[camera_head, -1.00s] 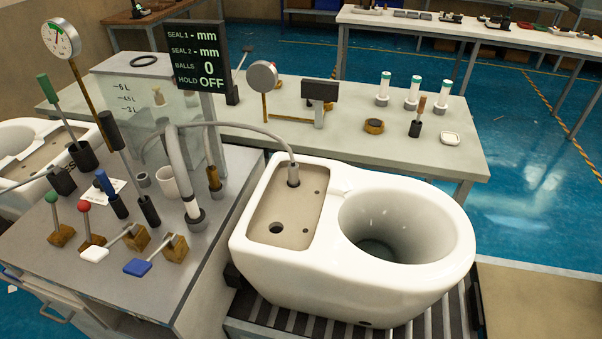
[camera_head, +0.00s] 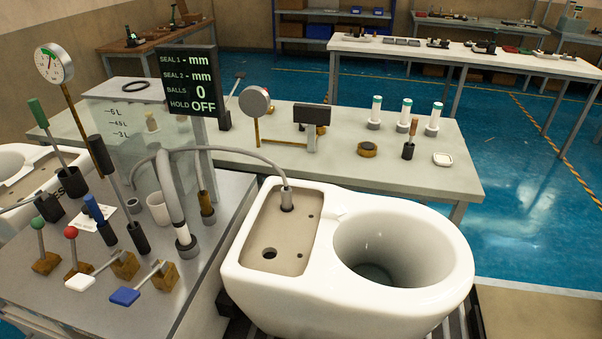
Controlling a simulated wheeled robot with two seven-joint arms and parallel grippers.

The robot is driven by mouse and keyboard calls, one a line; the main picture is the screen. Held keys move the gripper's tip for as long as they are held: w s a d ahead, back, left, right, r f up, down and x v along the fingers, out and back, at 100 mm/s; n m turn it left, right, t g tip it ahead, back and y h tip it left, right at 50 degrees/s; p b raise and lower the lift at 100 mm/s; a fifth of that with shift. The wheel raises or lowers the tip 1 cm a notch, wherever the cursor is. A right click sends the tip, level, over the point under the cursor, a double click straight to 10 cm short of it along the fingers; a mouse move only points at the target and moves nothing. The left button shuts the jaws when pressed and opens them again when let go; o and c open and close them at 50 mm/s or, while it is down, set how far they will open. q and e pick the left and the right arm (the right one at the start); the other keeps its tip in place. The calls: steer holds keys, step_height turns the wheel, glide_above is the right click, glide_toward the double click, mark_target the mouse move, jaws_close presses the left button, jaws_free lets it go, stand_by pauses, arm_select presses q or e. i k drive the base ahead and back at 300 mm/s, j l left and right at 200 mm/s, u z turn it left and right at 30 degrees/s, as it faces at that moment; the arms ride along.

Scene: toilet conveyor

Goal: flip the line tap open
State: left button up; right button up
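Two small taps on brass blocks stand at the front of the grey bench: one with a white lever (camera_head: 80,283), one with a blue lever (camera_head: 125,296). Both levers point toward the front left. I cannot tell by label which one is the line tap. Behind them stand a red-knobbed lever (camera_head: 71,233) and a green-knobbed lever (camera_head: 38,224) on brass blocks. The white toilet (camera_head: 340,300) is to the right, with a grey hose (camera_head: 235,130) running to a fitting on its rear deck. Neither of my grippers is in view.
A display (camera_head: 188,80) reads seals "- mm", balls 0, hold OFF. Tall levers, a white cup (camera_head: 158,208) and a clear marked tank (camera_head: 125,130) crowd the bench behind the taps. A dial gauge (camera_head: 54,62) stands at left. A long table (camera_head: 400,178) is behind.

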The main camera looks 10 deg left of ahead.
mark_target(38, 223)
steer(key=u, duration=1.9)
